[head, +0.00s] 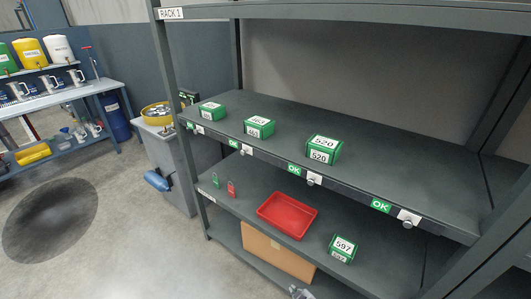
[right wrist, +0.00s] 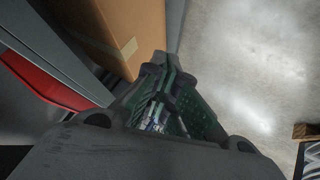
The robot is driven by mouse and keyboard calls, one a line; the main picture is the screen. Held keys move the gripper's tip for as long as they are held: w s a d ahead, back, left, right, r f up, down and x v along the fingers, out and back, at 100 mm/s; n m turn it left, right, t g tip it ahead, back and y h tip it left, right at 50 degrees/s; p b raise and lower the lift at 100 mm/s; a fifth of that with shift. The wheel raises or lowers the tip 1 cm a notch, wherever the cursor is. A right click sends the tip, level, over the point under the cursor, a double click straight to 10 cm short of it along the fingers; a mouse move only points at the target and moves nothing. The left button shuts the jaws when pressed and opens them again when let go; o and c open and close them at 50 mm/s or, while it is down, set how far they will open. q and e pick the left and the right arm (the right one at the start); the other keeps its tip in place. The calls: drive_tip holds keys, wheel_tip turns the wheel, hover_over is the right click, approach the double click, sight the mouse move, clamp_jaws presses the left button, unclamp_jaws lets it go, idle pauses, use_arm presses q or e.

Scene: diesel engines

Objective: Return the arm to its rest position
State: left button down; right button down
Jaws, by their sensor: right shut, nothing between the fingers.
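My right gripper (head: 300,292) shows only as a small grey piece at the bottom edge of the head view, in front of the rack's lower part. In the right wrist view my right gripper (right wrist: 167,62) is shut and empty, its fingertips together, beside a cardboard box (right wrist: 122,28). That box (head: 278,253) stands on the rack's bottom level in the head view. Most of the right arm is out of view. My left gripper is in neither view.
The grey rack (head: 370,140) fills the right. Its upper shelf holds several green boxes (head: 325,149). Its lower shelf holds a red tray (head: 287,214), a green box (head: 342,248) and two small tags (head: 231,189). A grey bin (head: 170,150) stands left; open floor (head: 110,250) lies before it.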

drive_tip(key=s+d+f+m+g+h, duration=0.1)
drive_tip(key=s+d+f+m+g, duration=0.1)
drive_tip(key=s+d+f, duration=0.55)
drive_tip(key=s+d+f+m+g+h, duration=0.1)
drive_tip(key=s+d+f+m+g, duration=0.3)
drive_tip(key=s+f, duration=0.6)
drive_tip(key=s+d+f, duration=0.1)
drive_tip(key=s+f, duration=0.1)
drive_tip(key=s, duration=0.9)
drive_tip(key=s+d+f+m+g, duration=0.1)
drive_tip(key=s+f, duration=0.1)
drive_tip(key=s, duration=1)
drive_tip(key=shift+s+f+g+h, duration=0.2)
drive_tip(key=shift+s+g+h, duration=0.1)
